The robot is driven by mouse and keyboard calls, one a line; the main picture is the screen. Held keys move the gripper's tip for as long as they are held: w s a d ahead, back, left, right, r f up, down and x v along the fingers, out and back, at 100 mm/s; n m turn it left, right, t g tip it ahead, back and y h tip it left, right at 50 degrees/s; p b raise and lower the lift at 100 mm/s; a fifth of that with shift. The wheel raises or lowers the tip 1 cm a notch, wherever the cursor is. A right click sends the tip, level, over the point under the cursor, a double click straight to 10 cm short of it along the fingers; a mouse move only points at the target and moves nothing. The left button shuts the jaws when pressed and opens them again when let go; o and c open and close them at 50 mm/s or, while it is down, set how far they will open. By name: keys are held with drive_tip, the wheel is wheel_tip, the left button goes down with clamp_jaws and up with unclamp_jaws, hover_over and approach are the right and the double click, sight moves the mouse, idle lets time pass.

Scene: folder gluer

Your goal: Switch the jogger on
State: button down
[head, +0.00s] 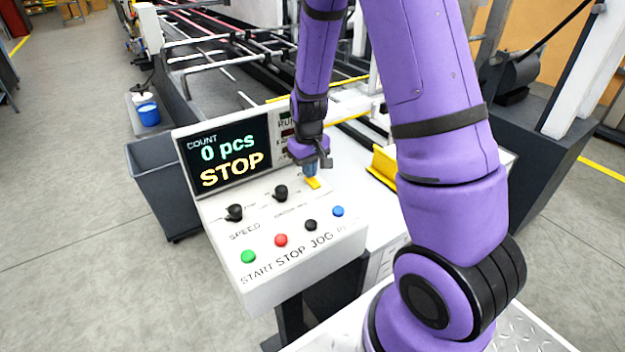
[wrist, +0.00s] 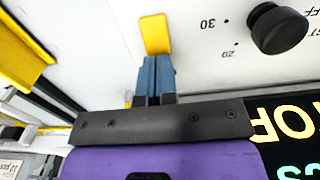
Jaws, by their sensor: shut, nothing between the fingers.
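A light control panel (head: 335,225) carries a screen (head: 228,155) reading "COUNT 0 pcs STOP". A small yellow piece (head: 313,183), perhaps the jogger's switch lever, stands at the panel's upper right; its label is hidden. It also shows in the wrist view (wrist: 155,34), right at my fingertips. My gripper (head: 310,171) points down over it, its blue-grey fingers (wrist: 155,66) shut together with nothing between them. I cannot tell whether the tips touch the yellow piece. My gripper and arm hide part of the panel behind.
Two black knobs (head: 234,212) (head: 281,193) sit left of the yellow piece. Green (head: 248,256), red (head: 281,240), black (head: 311,225) and blue (head: 338,211) buttons line the front. A yellow bracket (head: 383,165) stands to the right. A grey bin (head: 165,190) stands left.

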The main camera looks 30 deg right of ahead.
drive_tip(key=shift+f, duration=0.3)
drive_tip(key=shift+r, duration=3.5)
drive_tip(key=shift+r, duration=0.15)
drive_tip(key=s+a+r+t, duration=0.2)
drive_tip(key=s+a+r, duration=0.1)
drive_tip(key=s+r, duration=0.9)
drive_tip(key=s+a+r+t, duration=0.3)
drive_tip(key=s+r, duration=0.8)
drive_tip(key=shift+s+a+r, duration=0.3)
drive_tip(key=shift+s+r, duration=0.1)
drive_tip(key=shift+w, duration=0.15)
